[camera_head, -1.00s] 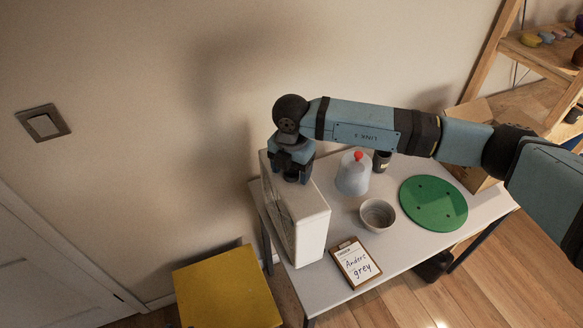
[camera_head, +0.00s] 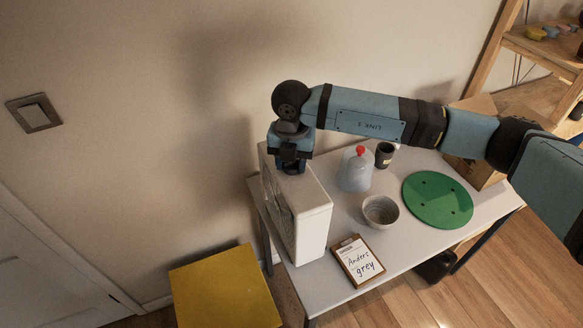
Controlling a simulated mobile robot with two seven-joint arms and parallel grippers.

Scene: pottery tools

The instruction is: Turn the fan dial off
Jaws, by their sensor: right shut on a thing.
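The fan is a white box-shaped unit (camera_head: 312,225) standing upright at the left end of the white table, with a dark grille on its left face. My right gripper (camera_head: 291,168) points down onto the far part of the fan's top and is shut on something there. That is where the dial would be, but the gripper hides it, so I cannot see its setting. My left gripper is not in view.
The white table (camera_head: 335,275) also holds a clipboard (camera_head: 358,262), a grey bowl (camera_head: 381,211), a red-topped bottle (camera_head: 355,170), a dark cup (camera_head: 385,155) and a green disc (camera_head: 437,200). A yellow box (camera_head: 225,290) stands left of the table. The wall is close behind.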

